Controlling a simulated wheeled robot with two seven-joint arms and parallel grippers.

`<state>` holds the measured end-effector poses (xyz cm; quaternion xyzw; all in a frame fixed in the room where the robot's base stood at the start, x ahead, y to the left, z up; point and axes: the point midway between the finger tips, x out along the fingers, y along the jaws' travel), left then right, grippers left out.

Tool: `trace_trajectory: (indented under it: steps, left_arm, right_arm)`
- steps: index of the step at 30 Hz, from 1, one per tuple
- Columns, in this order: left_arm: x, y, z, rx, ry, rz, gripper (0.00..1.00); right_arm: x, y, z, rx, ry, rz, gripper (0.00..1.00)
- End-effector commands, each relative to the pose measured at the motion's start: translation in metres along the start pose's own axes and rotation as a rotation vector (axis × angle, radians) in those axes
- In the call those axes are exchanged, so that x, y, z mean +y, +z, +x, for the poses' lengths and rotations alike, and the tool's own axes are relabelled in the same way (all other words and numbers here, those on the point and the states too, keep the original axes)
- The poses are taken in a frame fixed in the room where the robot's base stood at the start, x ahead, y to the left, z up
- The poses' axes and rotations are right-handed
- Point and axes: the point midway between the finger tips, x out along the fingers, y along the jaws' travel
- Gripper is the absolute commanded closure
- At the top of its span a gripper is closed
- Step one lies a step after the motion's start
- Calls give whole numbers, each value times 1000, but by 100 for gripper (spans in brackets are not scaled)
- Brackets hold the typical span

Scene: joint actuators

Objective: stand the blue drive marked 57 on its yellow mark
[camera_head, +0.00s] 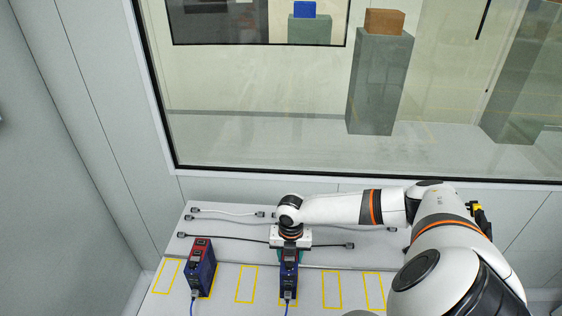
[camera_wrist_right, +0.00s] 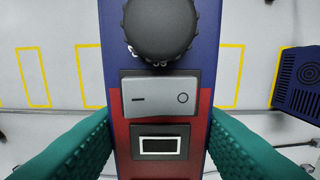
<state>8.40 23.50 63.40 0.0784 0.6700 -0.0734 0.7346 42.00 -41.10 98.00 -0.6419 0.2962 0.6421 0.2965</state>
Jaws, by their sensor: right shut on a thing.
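A blue drive with a red front panel (camera_head: 288,272) is held in my right gripper (camera_head: 289,256). In the right wrist view the drive (camera_wrist_right: 158,86) shows a black knob, a grey rocker switch and a small display between the green fingers, which are shut on it. It looks upright over a yellow outlined mark (camera_head: 281,304); I cannot tell whether its base touches the bench. A second blue and red drive (camera_head: 200,270) stands to the left, on or beside another yellow mark. I cannot read the number on either drive. My left gripper is not in view.
Empty yellow marks lie at the left (camera_head: 168,275), between the drives (camera_head: 246,284) and to the right (camera_head: 331,290). Several loose cables (camera_head: 228,237) lie along the back of the bench (camera_head: 226,224). Blue leads (camera_head: 192,306) run from the drives' bases. A window wall rises behind.

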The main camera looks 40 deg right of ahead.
Motion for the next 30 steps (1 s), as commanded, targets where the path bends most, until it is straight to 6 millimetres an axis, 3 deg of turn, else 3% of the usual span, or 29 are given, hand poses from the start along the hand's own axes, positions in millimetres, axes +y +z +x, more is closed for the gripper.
trace_trajectory:
  steps: [11, 30]
  left_arm:
    - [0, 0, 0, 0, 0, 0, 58]
    - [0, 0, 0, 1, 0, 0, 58]
  right_arm:
    - [3, -1, -2, 2, -2, 1, 100]
    - [74, -1, -1, 2, 1, 2, 100]
